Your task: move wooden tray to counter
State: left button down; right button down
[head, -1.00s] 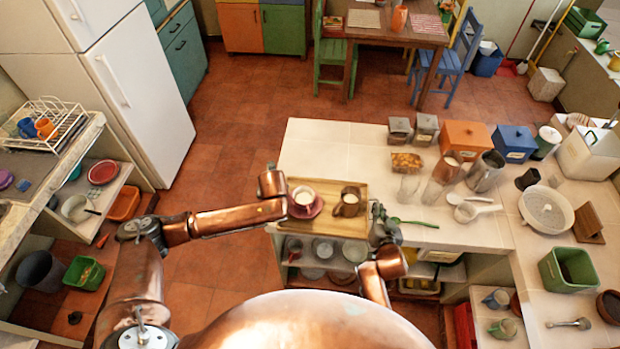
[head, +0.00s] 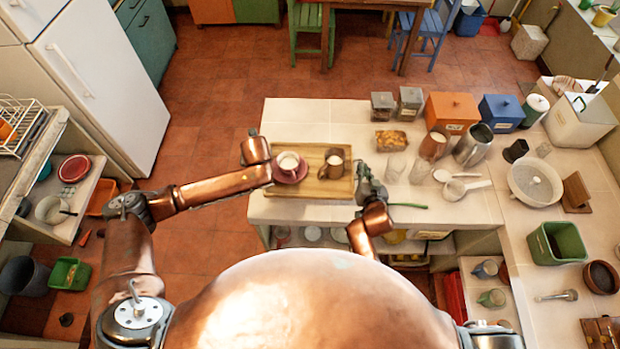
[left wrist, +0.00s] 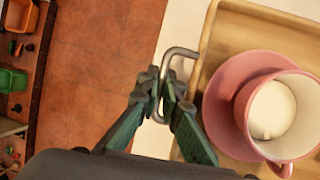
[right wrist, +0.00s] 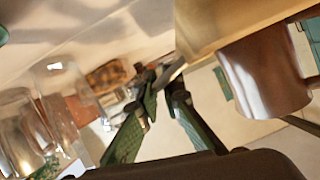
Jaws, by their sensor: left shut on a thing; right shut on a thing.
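The wooden tray (head: 312,187) is over the front edge of the white counter (head: 290,120). It carries a pink cup on a pink saucer (head: 289,167) and a brown mug (head: 333,162), both upright. My left gripper (left wrist: 165,98) is shut on the metal handle at the tray's left side. My right gripper (right wrist: 163,88) is shut at the tray's right side; its fingers close around the handle there. In the head view the right gripper (head: 368,185) is beside the tray's right edge, while the left fingertips are mostly hidden behind the arm.
Glasses (head: 393,169), a bread loaf (head: 391,140), canisters (head: 410,103), an orange box (head: 451,112) and a metal pitcher (head: 472,146) stand right of the tray. A green-handled utensil (head: 408,205) lies near the front edge. The counter behind the tray is clear.

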pick_arm(q)
jog(key=shift+f, duration=0.15)
pick_arm(e)
jog(key=shift+f, duration=0.1)
